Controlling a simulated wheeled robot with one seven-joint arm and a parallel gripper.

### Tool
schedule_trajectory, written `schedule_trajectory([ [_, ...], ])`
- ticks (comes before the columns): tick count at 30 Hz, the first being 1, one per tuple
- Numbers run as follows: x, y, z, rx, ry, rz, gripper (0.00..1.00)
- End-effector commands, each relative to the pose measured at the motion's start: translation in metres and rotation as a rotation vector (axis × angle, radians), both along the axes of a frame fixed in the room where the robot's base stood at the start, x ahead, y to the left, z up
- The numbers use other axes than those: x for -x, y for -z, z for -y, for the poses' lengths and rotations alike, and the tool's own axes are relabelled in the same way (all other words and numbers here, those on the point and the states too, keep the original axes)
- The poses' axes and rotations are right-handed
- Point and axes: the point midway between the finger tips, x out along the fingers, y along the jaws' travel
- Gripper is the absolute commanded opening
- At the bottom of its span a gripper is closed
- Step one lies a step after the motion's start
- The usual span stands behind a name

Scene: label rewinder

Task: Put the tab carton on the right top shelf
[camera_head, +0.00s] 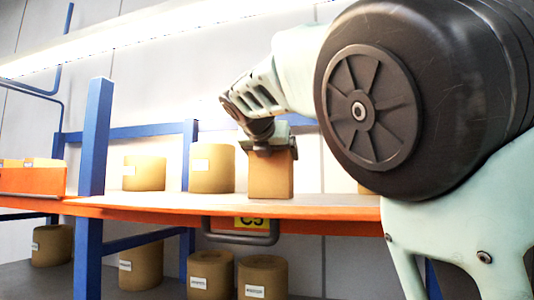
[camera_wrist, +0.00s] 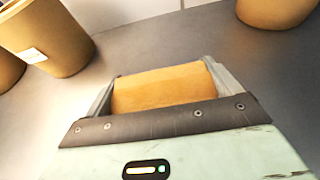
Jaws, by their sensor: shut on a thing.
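The tab carton (camera_head: 270,174) is a small tan box held upright at the top shelf (camera_head: 330,200), near its orange front edge. Its lower edge looks level with the shelf board, but I cannot tell whether it touches. My gripper (camera_head: 270,149) is above the carton with its fingers shut around the carton's top. In the wrist view, my gripper (camera_wrist: 160,85) has a finger on each side of the carton's tan top (camera_wrist: 163,88). The carton's far side is hidden.
Tan rolls stand on the top shelf left of the carton, one close by (camera_head: 212,168) and one farther left (camera_head: 144,173). An orange bin (camera_head: 32,180) sits at the far left. Blue posts (camera_head: 95,140) and a yellow C5 label (camera_head: 251,223) mark the rack. More rolls (camera_head: 210,274) stand below.

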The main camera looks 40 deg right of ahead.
Motion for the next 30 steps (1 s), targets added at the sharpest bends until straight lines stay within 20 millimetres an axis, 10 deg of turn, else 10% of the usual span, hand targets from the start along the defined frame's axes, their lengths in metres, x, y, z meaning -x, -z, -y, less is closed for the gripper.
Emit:
schedule_trajectory([
  [7, 0.000, 0.002, 0.000, 0.001, 0.000, 0.001, 0.44],
  [8, 0.000, 0.003, 0.000, 0.000, 0.000, 0.000, 0.93],
  [9, 0.000, 0.002, 0.000, 0.000, 0.000, 0.000, 1.00],
  [18, 0.000, -0.002, 0.000, 0.000, 0.000, 0.000, 1.00],
  [30, 0.042, -0.026, -0.056, 0.002, -0.003, 0.005, 1.00],
])
